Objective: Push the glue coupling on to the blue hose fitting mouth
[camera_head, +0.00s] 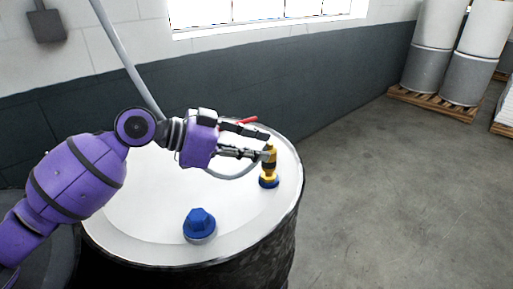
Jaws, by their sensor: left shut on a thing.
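My left gripper (258,144) reaches in from the left over a white drum top and is shut on the glue coupling. The glue coupling (269,168) is a small yellow and black piece, held upright at the fingertips. Directly below it is the blue hose fitting mouth (268,183), a low blue ring near the right rim of the drum top. The coupling's lower end looks to be at the ring, but I cannot tell how far it sits on it. The fingers hide part of the coupling's upper side. My right gripper is not in view.
A blue hexagonal cap (200,222) stands on the front of the drum top (140,215). A red piece (246,120) shows behind the fingers. A grey pipe (128,62) rises at the back. Pallets with rolls (428,68) stand far right; the floor between is clear.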

